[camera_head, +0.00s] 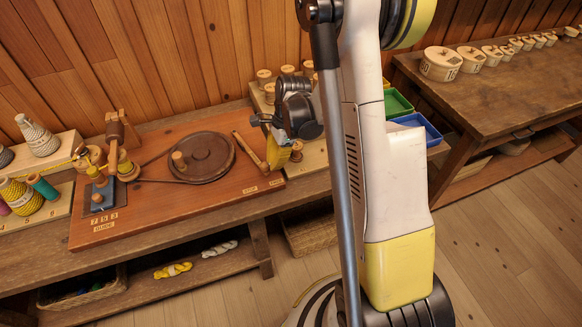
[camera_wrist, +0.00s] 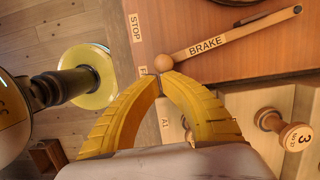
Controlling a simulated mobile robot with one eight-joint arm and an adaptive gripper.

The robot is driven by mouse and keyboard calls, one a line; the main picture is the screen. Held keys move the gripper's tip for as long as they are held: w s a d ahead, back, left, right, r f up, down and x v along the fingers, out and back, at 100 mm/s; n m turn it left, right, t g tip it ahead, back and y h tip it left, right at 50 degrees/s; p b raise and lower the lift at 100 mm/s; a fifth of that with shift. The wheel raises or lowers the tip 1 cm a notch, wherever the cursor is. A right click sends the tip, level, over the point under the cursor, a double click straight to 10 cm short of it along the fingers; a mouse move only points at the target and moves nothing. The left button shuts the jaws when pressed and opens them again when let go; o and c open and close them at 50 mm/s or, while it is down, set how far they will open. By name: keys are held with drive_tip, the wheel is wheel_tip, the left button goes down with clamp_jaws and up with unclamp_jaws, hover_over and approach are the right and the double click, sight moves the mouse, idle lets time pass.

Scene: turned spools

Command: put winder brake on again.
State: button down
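The brake lever (camera_wrist: 235,38) is a wooden bar with a round knob (camera_wrist: 164,62), lying on the reddish-brown winder board (camera_wrist: 205,14). In the wrist view its knob end is beside a label starting with F (camera_wrist: 143,71), with the STOP label (camera_wrist: 136,27) farther up the board edge. The lever (camera_head: 249,150) also shows in the head view, right of the dark round wheel (camera_head: 207,157). My gripper (camera_wrist: 160,76) has its yellow fingertips drawn together, close to the knob; whether they touch it is unclear. Nothing shows between the fingers. It also shows in the head view (camera_head: 278,158).
A spool marked 3 (camera_wrist: 294,136) and other pegs stand close on the right of the wrist view. Yarn spools (camera_head: 38,137) stand left of the board. Green and blue bins (camera_head: 418,126) sit behind my arm. A table with round boxes (camera_head: 440,63) is at right.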

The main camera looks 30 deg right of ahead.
drive_tip(key=a, duration=0.1)
drive_tip(key=s+a, duration=0.1)
drive_tip(key=shift+a+m, duration=0.35)
drive_tip(key=shift+m, duration=0.05)
drive_tip(key=shift+w+a+b, duration=0.2)
drive_tip(key=shift+w+a, duration=0.1)
drive_tip(key=shift+a, duration=0.4)
drive_tip(key=shift+w+a+b, duration=0.15)
drive_tip(key=shift+w+a, duration=0.1)
drive_tip(key=shift+a, duration=0.45)
drive_tip(key=p+v, duration=0.6)
drive_tip(key=v, duration=0.4)
drive_tip(key=shift+s, duration=0.2)
